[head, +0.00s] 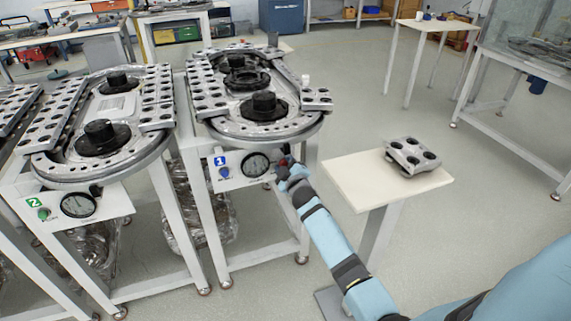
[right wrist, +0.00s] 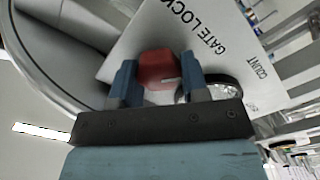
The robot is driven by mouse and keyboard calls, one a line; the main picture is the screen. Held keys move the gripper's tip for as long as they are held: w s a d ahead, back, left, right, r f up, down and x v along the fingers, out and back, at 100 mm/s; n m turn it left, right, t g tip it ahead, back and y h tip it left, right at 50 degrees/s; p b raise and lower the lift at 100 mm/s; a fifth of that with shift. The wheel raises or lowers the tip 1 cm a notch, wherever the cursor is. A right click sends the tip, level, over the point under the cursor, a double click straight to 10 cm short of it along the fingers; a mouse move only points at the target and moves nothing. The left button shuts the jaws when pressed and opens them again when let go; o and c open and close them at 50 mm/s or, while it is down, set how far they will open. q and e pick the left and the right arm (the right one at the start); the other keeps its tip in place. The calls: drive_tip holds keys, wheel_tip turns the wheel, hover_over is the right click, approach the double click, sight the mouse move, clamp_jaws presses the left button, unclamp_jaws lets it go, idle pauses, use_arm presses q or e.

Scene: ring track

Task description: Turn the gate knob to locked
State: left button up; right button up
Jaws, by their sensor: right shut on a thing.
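The gate knob is red and sits on the white front panel of the ring track marked 1; it shows in the right wrist view (right wrist: 160,70) beside the printed words "GATE LOCK", and in the head view it is a small red spot (head: 283,163) at the panel's right end. My right gripper (right wrist: 158,78) has its two blue fingers on either side of the knob and is shut on it. In the head view my right gripper (head: 286,170) reaches the panel from the lower right. My left gripper is not in view.
Track 1 (head: 287,128) stands above the panel, with a round gauge (head: 256,165) and blue button (head: 224,172) left of the knob. Track 2 (head: 150,150) is to the left. A small table (head: 350,180) holding a grey block with holes (head: 412,156) stands right of my arm.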

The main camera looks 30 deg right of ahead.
drive_tip(key=n, duration=0.3)
drive_tip(key=shift+n, duration=0.4)
drive_tip(key=n, duration=0.2)
drive_tip(key=shift+n+b, duration=0.4)
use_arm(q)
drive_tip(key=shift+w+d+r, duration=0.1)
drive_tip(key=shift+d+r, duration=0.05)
use_arm(e)
drive_tip(key=shift+n, duration=0.8)
drive_tip(key=o, duration=0.9)
drive_tip(key=shift+w, duration=0.1)
drive_tip(key=shift+f, duration=0.1)
